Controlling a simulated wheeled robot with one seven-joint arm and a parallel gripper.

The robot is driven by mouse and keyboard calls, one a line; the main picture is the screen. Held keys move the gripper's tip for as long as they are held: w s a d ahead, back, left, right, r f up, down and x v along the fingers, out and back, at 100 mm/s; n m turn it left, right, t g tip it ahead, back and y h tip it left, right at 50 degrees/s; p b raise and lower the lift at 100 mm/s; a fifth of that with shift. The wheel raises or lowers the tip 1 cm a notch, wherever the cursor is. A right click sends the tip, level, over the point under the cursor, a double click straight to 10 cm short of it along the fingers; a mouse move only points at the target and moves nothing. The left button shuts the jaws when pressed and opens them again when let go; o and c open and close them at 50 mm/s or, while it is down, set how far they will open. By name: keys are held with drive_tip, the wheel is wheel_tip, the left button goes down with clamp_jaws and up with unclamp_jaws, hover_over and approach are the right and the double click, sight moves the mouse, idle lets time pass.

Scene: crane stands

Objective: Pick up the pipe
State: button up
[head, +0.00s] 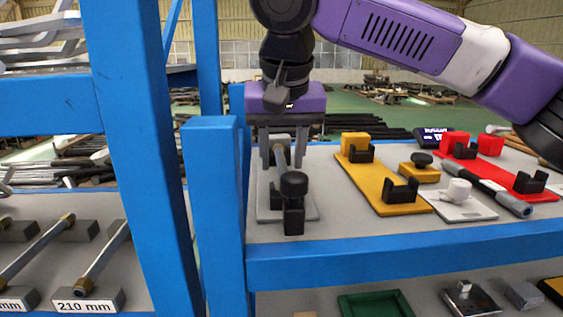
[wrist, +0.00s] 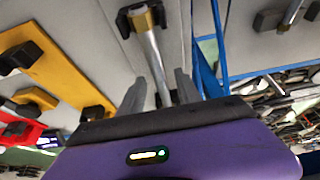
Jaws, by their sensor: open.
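A silver pipe (head: 279,157) lies at the left end of the blue-framed shelf, over a light grey plate. In the wrist view the pipe (wrist: 156,62) runs between my fingers, with a brass and black fitting at its far end. My gripper (head: 279,162) points down from above, with one finger on each side of the pipe. In the wrist view my gripper (wrist: 159,88) is open, with gaps beside the pipe. The pipe's near end is hidden behind my gripper body in the wrist view.
A black knobbed clamp (head: 294,200) stands in front of the pipe. A yellow base (head: 380,187) with black cradles is to the right, then a white plate (head: 459,205) and a red base (head: 490,170) with a dark grey rod. A blue post (head: 217,200) is close left.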

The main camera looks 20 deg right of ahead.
drive_tip(key=shift+c, duration=0.4)
clamp_jaws()
idle(0.9)
